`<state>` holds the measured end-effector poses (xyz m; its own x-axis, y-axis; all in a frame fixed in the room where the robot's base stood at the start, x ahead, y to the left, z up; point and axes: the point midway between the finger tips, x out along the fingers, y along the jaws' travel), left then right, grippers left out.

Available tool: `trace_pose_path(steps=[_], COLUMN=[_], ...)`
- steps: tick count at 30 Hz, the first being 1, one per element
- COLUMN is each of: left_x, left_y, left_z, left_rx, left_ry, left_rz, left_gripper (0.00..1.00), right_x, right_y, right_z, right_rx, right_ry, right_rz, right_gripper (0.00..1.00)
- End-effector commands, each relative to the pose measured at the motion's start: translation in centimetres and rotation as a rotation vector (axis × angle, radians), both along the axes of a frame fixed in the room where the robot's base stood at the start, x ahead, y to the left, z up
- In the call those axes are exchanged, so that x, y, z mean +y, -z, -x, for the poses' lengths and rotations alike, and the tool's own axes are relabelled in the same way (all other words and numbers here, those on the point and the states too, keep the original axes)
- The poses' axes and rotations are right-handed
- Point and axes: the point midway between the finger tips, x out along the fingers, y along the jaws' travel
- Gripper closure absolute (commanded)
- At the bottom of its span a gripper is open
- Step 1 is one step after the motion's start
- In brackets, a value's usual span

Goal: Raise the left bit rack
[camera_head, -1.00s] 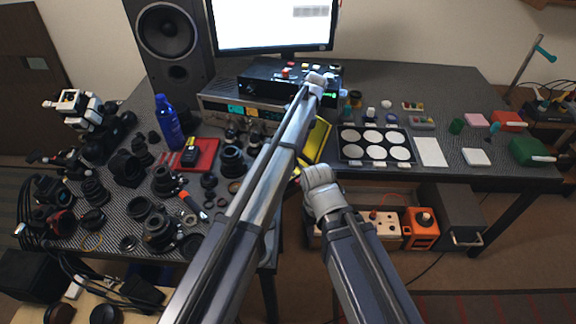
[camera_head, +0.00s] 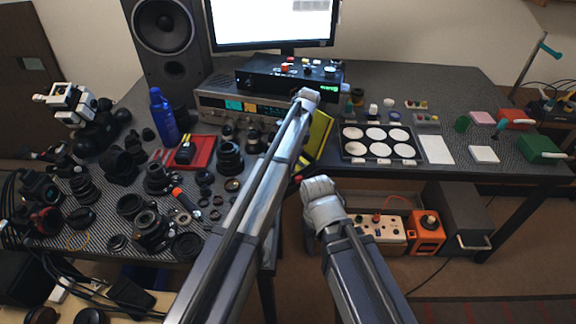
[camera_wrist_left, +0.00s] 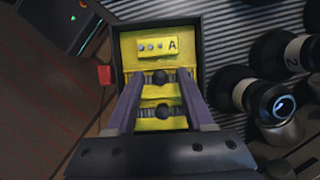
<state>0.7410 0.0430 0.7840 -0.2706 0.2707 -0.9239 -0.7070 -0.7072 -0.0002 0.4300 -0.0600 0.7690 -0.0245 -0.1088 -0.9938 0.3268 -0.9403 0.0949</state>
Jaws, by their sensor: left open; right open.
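The bit rack (camera_wrist_left: 160,84) is a yellow block in a dark frame, marked "A", with dark round bits in it. It lies straight ahead of my left gripper (camera_wrist_left: 160,104) in the left wrist view. The two fingers of that gripper are apart and overlap the rack's lower part; I cannot tell whether they touch it. In the head view a yellow piece (camera_head: 319,131) shows beside my left arm, which hides the left fingers. My right gripper (camera_head: 320,190) is in front of the table edge, away from the rack; its fingers are hard to make out.
Lenses (camera_wrist_left: 258,93) crowd the rack's right side. A red tray (camera_head: 203,152) and blue bottle (camera_head: 162,116) stand left on the table (camera_head: 478,98). A black panel of white discs (camera_head: 350,131) lies right. An orange box (camera_head: 426,238) sits below.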

Motion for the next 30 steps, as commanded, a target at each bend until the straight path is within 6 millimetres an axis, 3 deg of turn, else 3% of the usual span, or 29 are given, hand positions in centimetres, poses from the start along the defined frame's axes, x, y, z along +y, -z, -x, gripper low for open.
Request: trace_pose_path(steps=[7, 21, 30], left_x=[0.02, -0.01, 0.0], left_y=[-0.02, -0.02, -0.01], left_z=[0.02, 0.01, 0.01], left_rx=[0.0, 0.0, 0.0], left_ry=[0.0, 0.0, 0.0], left_rz=[0.0, 0.0, 0.0], left_gripper=[0.49, 1.0, 1.0], right_x=[0.0, 0.0, 0.0], right_y=[-0.03, -0.02, -0.02], right_z=[0.0, 0.0, 0.0], right_rx=[0.0, 0.0, 0.0], right_ry=[0.0, 0.0, 0.0], right_rz=[0.0, 0.0, 0.0], right_gripper=[0.5, 0.5, 0.5])
